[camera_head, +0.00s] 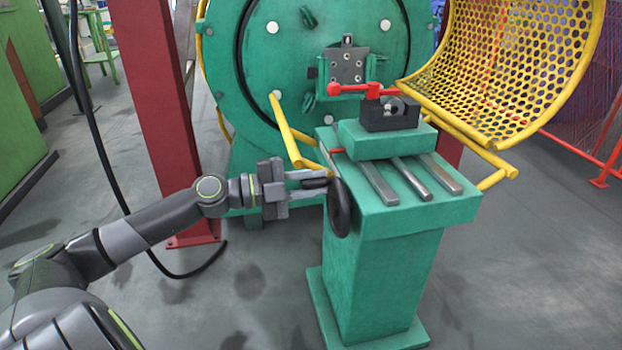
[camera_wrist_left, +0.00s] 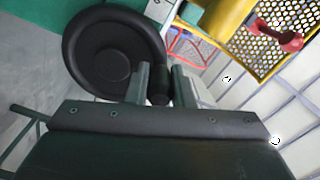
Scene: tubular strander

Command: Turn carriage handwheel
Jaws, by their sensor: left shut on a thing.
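The carriage handwheel (camera_head: 340,208) is a black wheel on the left side of the green pedestal (camera_head: 378,265). In the left wrist view the black handwheel (camera_wrist_left: 110,58) fills the upper left, its hub in the middle. My left gripper (camera_head: 318,184) reaches in from the left at the wheel's upper part. In the left wrist view the fingers of my left gripper (camera_wrist_left: 160,88) are closed around a dark knob at the wheel's lower right rim. The knob is mostly hidden between the fingers. My right gripper does not show.
The green carriage (camera_head: 385,139) with a black block (camera_head: 390,114) and red handle (camera_head: 358,89) sits on steel rails (camera_head: 425,178) on the pedestal. A yellow perforated guard (camera_head: 510,60) is raised behind at right. A dark red post (camera_head: 160,100) stands at left.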

